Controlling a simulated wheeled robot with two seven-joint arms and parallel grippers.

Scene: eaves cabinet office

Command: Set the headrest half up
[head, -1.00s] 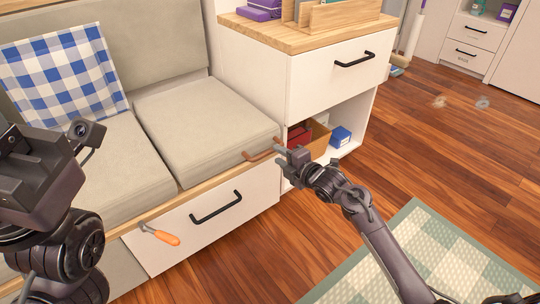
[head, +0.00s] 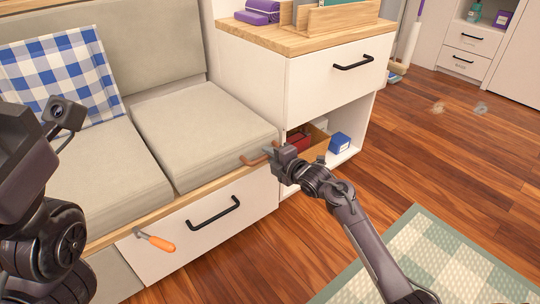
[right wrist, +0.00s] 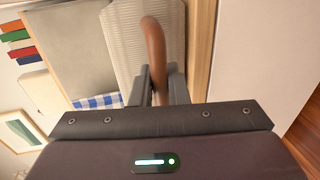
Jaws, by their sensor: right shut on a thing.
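My right gripper (head: 276,156) is shut on a brown curved lever (head: 254,160) at the right front corner of the bench seat (head: 205,128). In the right wrist view the lever (right wrist: 153,50) rises between the dark fingers (right wrist: 156,86), its bent end at the top. I cannot tell for sure which part is the headrest; a beige upright back panel (head: 120,40) stands behind the seat cushions. My left arm is at the left edge, dark and close to the camera; its fingertips are not clearly seen.
An orange-handled tool (head: 160,243) is at the bench front, left of a black drawer handle (head: 213,213). A blue checked pillow (head: 62,78) leans on the left. A white cabinet (head: 335,85) with an open lower shelf stands close beyond my right gripper. Wooden floor (head: 465,155) is clear at right.

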